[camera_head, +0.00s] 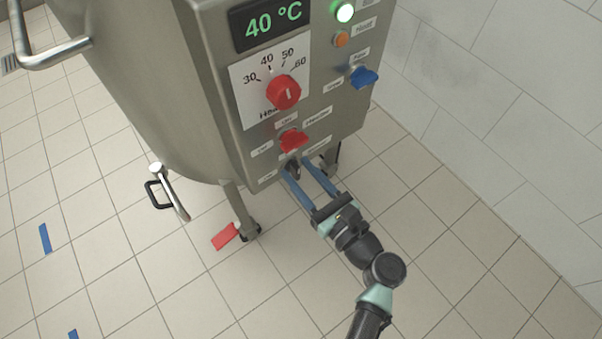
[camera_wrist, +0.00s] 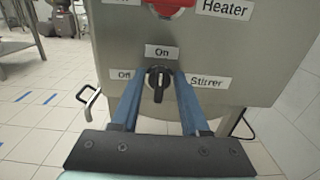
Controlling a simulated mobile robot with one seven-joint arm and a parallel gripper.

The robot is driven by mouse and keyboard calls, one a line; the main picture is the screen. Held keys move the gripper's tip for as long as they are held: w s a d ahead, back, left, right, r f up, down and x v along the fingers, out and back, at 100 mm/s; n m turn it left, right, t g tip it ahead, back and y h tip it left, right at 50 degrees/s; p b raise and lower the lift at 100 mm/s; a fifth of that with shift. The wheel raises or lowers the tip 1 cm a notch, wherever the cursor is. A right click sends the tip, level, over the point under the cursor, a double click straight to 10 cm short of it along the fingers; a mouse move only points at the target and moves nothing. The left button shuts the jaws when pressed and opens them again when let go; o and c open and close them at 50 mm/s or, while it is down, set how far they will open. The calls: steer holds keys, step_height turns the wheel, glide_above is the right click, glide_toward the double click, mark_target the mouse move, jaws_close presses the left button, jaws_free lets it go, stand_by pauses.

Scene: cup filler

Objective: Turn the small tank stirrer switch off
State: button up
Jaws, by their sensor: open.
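The stirrer switch (camera_wrist: 158,84) is a small black rotary knob on the steel control box of the tank (camera_head: 150,75). In the wrist view its handle stands near upright, with "On" above it, "Off" to its left and "Stirrer" to its right. My gripper (camera_wrist: 161,76) is open, with one blue finger on each side of the knob. I cannot tell whether either finger touches it. In the head view my gripper (camera_head: 298,165) reaches the low part of the box, and the fingers partly hide the switch (camera_head: 292,170).
Just above sits the red heater switch (camera_head: 293,140), below a red temperature dial (camera_head: 284,92) and a display reading 40 °C. A blue switch (camera_head: 363,77) and a lit green lamp (camera_head: 345,12) are at upper right. A tiled wall (camera_head: 470,120) stands at right; the floor below is open.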

steer(key=shift+w, duration=0.1)
jaws_close()
steer(key=shift+n, duration=0.3)
steer(key=n, duration=0.3)
steer(key=shift+a+f, duration=0.1)
steer(key=shift+a, duration=0.1)
steer(key=n, duration=0.1)
steer(key=n+b, duration=0.1)
steer(key=n, duration=0.3)
steer(key=shift+s+a+f+b, duration=0.2)
steer(key=shift+s+b, duration=0.05)
steer(key=shift+b, duration=0.15)
steer(key=shift+s+a+f+n+b, duration=0.1)
steer(key=shift+f+n+b, duration=0.1)
steer(key=shift+n+b, duration=1.65)
steer(key=shift+s+f+n+b, duration=0.15)
steer(key=shift+n+b, duration=0.65)
steer(key=shift+n, duration=1.95)
steer(key=shift+w, duration=0.15)
